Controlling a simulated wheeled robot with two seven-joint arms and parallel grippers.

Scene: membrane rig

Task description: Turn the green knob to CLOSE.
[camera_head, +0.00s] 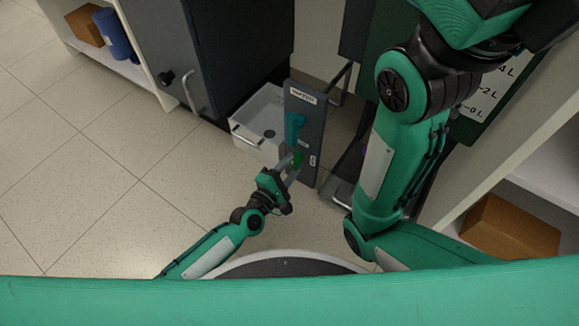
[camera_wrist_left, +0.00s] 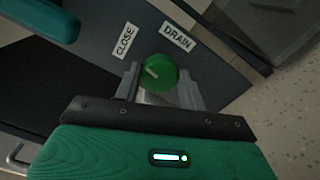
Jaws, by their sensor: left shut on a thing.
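The green knob (camera_head: 298,159) is on the lower part of an upright dark panel (camera_head: 306,111). In the left wrist view the green knob (camera_wrist_left: 160,72) sits between the two grey fingers of my left gripper (camera_wrist_left: 158,88), which is shut on it. A short white mark on the knob's face points up and left, roughly towards the CLOSE label (camera_wrist_left: 125,40). The DRAIN label (camera_wrist_left: 178,37) is above and right of the knob. In the head view my left gripper (camera_head: 290,167) reaches the panel from below. My right arm shows, but its gripper does not.
A teal handle (camera_head: 295,128) is on the panel just above the knob. A white basin (camera_head: 262,122) stands left of the panel, beside a dark cabinet (camera_head: 215,50). My right arm is close on the panel's right. The tiled floor at left is clear.

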